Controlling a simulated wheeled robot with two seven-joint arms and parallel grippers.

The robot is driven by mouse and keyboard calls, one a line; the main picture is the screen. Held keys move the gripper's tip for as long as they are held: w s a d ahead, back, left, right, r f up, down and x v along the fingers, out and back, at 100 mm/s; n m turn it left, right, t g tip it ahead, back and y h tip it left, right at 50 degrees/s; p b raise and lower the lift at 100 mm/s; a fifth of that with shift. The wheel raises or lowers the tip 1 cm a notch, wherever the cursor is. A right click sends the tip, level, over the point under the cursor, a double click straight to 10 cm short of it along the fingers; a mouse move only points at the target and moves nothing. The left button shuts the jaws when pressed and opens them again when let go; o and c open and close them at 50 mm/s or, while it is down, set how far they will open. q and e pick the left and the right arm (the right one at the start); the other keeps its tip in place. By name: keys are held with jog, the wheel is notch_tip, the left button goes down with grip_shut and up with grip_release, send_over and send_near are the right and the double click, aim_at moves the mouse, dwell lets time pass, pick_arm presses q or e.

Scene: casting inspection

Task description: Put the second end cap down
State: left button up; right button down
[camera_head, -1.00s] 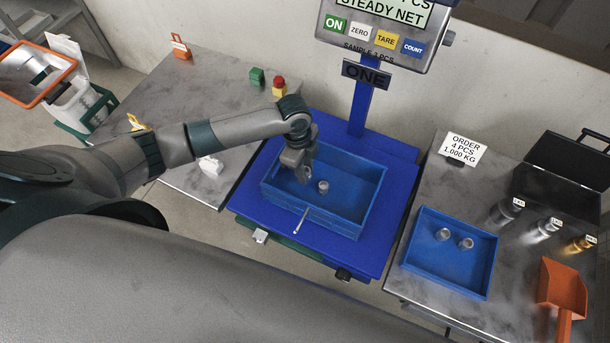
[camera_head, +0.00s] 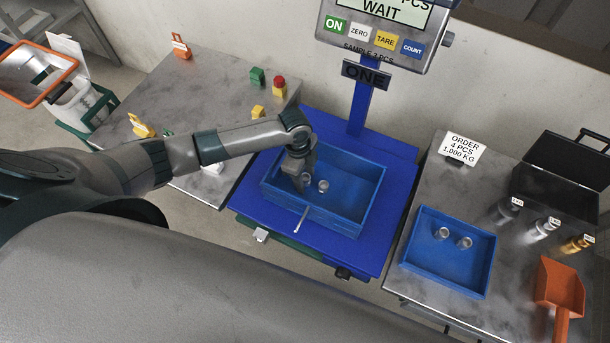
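My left gripper (camera_head: 301,181) reaches down inside the blue tray (camera_head: 349,210) on the scale. One small grey end cap (camera_head: 306,178) is at its fingertips, low over or on the tray floor; the fingers partly hide it, and I cannot tell whether they grip it. Another end cap (camera_head: 323,186) stands on the tray floor just to the right, apart from the gripper. The scale's display (camera_head: 382,12) reads WAIT. My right gripper is not in view.
A second blue tray (camera_head: 449,272) with two grey caps is on the right table. An orange scoop (camera_head: 560,289), metal weights (camera_head: 543,230) and an open black case (camera_head: 565,175) are beside it. Small coloured blocks (camera_head: 257,76) are on the left table.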

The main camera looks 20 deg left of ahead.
pick_arm(q)
jog(key=shift+r, duration=0.1)
jog(key=shift+r, duration=0.15)
notch_tip(320, 180, up, 12)
jog(key=a+b, duration=0.1)
jog(key=shift+a, duration=0.2)
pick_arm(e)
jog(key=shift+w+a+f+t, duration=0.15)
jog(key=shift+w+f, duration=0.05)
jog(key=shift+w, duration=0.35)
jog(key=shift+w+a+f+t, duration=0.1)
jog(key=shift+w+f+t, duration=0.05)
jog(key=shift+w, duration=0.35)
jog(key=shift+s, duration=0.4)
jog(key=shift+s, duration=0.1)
